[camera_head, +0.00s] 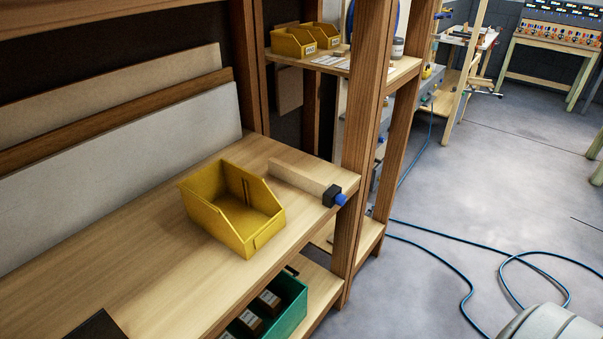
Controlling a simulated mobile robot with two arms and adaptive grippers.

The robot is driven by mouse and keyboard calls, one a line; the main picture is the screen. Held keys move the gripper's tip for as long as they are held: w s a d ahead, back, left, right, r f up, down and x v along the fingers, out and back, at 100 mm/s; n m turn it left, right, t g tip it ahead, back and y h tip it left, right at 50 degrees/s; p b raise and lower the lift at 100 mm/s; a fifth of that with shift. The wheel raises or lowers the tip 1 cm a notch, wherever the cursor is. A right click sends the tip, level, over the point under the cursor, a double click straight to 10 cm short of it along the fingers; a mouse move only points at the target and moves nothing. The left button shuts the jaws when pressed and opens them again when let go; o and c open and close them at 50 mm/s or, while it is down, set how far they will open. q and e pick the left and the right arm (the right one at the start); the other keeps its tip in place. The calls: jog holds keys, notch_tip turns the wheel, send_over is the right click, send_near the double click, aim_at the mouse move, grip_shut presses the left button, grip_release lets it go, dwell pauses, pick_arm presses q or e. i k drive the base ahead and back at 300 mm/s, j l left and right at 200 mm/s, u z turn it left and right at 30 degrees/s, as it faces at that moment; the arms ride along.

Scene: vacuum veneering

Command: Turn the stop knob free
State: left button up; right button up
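A small blue knob (341,200) sits on the end of a black block (331,195) at the right end of the wooden shelf (120,262). The block is at the near end of a pale wooden bar (296,177) that lies along the shelf. The knob is at the shelf's edge, close to an upright wooden post. Nothing touches the knob. Neither of my grippers shows in the head view. Whether the knob is tight or loose cannot be told.
An open yellow bin (232,210) stands left of the bar. A green crate (289,312) with dark boxes is on the lower shelf. The wooden post (358,150) rises beside the knob.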

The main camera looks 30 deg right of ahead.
aim_at(340, 200)
jog(key=z, duration=1.25)
jog(key=i+l+u, duration=0.15)
jog(key=u, duration=0.25)
jog(key=l+u, duration=0.35)
jog(key=i+l+u, duration=0.1)
jog(key=l+u, duration=0.3)
jog(key=j, duration=0.1)
